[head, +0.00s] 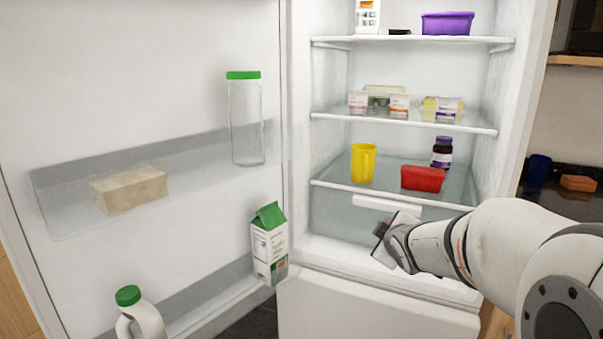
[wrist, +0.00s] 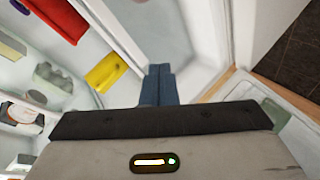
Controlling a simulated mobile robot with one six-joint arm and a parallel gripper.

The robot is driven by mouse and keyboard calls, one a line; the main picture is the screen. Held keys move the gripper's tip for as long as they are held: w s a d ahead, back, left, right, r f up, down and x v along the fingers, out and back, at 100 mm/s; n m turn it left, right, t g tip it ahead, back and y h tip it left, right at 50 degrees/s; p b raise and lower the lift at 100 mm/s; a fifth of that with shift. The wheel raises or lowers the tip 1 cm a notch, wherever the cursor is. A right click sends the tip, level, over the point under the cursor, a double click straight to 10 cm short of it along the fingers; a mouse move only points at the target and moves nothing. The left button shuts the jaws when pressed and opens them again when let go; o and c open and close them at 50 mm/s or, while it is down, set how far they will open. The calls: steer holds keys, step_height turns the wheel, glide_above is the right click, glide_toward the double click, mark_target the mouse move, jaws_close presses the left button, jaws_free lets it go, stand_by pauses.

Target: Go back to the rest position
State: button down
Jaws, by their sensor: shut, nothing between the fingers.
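My gripper (head: 378,240) is in front of the lower part of the open fridge, just below the lowest glass shelf, in the head view. In the wrist view its two blue-grey fingers (wrist: 158,84) are together with nothing between them. The arm reaches in from the right. Whether the fingertips touch the drawer front cannot be told.
The fridge door stands open at left, with a carton (head: 268,245), a white jug (head: 140,318) and a green-lidded bottle (head: 245,120). A yellow cup (head: 363,164), red container (head: 422,179) and dark jar (head: 442,152) stand on the shelf (head: 330,186) above my gripper.

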steer(key=s+a+r+m+g+p, duration=0.1)
steer(key=s+r+m+g+p, duration=0.2)
steer(key=s, duration=0.6)
steer(key=s+a+r+m+g+p, duration=0.2)
steer(key=s+r+m+g+p, duration=0.1)
steer(key=s+p, duration=0.5)
steer(key=s+a+r+m+g+p, duration=0.2)
steer(key=s+r+m+g+p, duration=0.2)
steer(key=s, duration=0.7)
steer(key=shift+s+r+m+y+p, duration=0.3)
steer(key=shift+m+p, duration=0.2)
steer(key=shift+p, duration=0.3)
